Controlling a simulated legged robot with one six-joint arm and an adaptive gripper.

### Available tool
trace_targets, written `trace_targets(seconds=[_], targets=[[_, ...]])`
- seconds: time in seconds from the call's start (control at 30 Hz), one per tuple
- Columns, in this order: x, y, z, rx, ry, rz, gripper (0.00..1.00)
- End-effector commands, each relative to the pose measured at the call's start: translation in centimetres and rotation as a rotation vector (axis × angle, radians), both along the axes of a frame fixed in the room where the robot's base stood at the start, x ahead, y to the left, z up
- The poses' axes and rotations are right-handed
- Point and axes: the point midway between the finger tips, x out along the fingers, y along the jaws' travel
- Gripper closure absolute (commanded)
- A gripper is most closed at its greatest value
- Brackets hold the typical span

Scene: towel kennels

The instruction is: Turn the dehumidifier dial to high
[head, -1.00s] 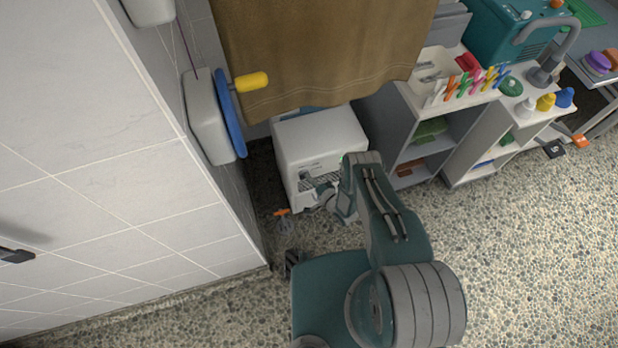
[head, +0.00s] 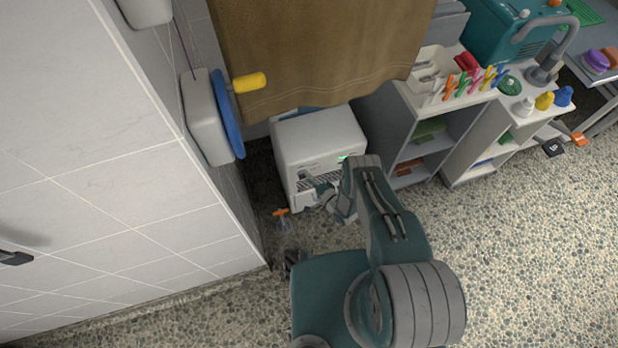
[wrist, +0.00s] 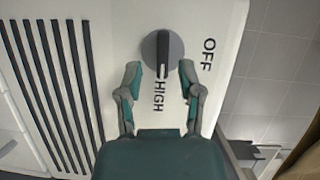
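The dehumidifier (head: 320,135) is a white box against the wall in the head view, with a green light (head: 343,157) on its front edge. In the wrist view its dial (wrist: 149,50) is a grey disc with a dark bar handle. The handle's white line points at the word HIGH (wrist: 158,96); the word OFF (wrist: 208,55) is to the right. My gripper (wrist: 160,72) is open, with one finger on each side of the dial and a visible gap to the handle. In the head view my gripper (head: 325,194) is at the front of the dehumidifier, partly hidden by my arm.
Dark vent slats (wrist: 55,90) lie left of the dial. A brown towel (head: 320,50) hangs above the dehumidifier. A grey shelf unit (head: 430,120) stands right. Open floor lies at right.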

Motion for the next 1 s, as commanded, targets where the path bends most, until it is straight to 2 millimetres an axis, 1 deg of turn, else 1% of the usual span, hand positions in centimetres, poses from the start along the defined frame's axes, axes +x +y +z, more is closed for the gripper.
trace_targets(seconds=[0.23,0.37,0.7,0.8,1.0], targets=[[-0.1,0.1,0.1,0.000,-0.002,0.004,0.51],[-0.9,-0.6,0.0,-0.001,0.000,0.004,0.51],[-6.2,-5.1,0.3,0.001,0.004,-0.003,0.51],[-7.6,-6.1,0.4,0.001,0.002,-0.003,0.51],[-9.1,-7.3,0.4,0.000,0.001,0.000,0.51]])
